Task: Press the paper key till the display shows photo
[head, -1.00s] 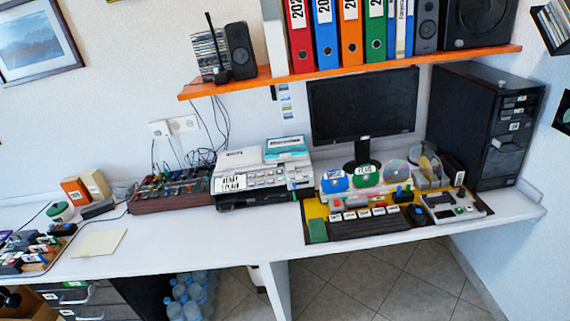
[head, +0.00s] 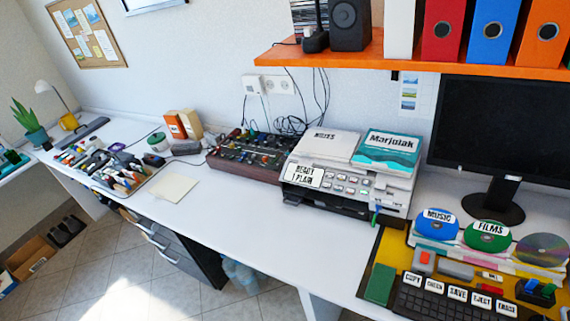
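The white and grey printer (head: 398,188) stands on the white desk, right of the middle of the head view. Its display (head: 303,175) is a white panel at the front left with two lines of black text, which seem to read "READY" and "PLAIN". Right of the display is a block of several small light keys (head: 345,183). Their labels are too small to read, so I cannot tell which is the paper key. My gripper is not in view.
A dark red mixer box (head: 225,168) stands left of the printer. A monitor (head: 490,125), a keyboard (head: 440,302) and discs are to the right. An orange shelf (head: 340,58) with binders hangs above. The desk (head: 235,220) in front of the mixer is clear.

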